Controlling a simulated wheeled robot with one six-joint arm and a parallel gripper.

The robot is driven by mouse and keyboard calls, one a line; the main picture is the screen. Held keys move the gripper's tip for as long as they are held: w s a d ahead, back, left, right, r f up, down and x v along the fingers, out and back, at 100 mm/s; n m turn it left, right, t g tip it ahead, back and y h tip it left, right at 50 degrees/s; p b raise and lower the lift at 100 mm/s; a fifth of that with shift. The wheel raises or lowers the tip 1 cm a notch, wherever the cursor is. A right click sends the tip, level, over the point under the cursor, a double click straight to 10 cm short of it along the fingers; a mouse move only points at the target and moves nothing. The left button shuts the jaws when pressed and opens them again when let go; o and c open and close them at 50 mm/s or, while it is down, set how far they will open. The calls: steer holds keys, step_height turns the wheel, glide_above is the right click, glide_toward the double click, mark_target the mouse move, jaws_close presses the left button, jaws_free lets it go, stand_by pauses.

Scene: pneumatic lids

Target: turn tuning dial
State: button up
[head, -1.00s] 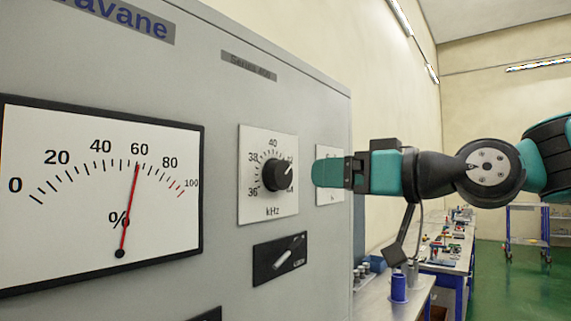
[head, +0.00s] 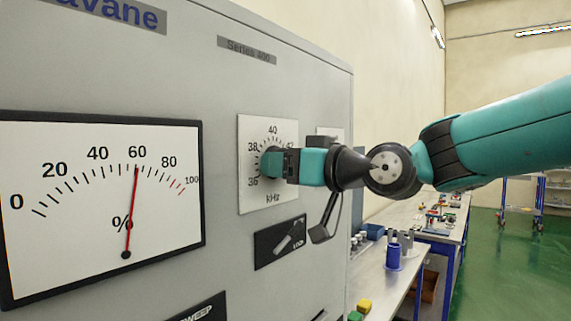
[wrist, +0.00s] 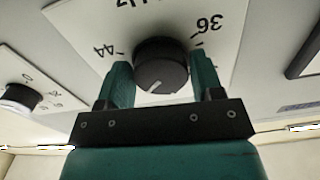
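The tuning dial (wrist: 161,68) is a round black knob on a white kHz plate (head: 250,197). The scale shows 36, 38, 40 and 44. In the wrist view its white pointer mark shows on the near side, pointing down and to the left. My gripper (wrist: 163,72) has one teal finger on each side of the knob. The fingers stand apart with the knob between their tips; I cannot tell whether they touch it. In the head view my gripper (head: 272,162) hides most of the knob.
A large % meter (head: 100,200) on the grey cabinet reads about 60. A lever switch (head: 280,242) sits below the dial. Another dial (wrist: 18,97) is close by on the panel. A workbench (head: 385,270) with small parts stands to the right of the cabinet.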

steer(key=c, duration=0.5)
steer(key=shift+m+b, duration=1.1)
steer(key=shift+m, duration=0.9)
steer(key=o, duration=0.9)
steer(key=shift+b+v, duration=3.8)
steer(key=shift+v, duration=4.9)
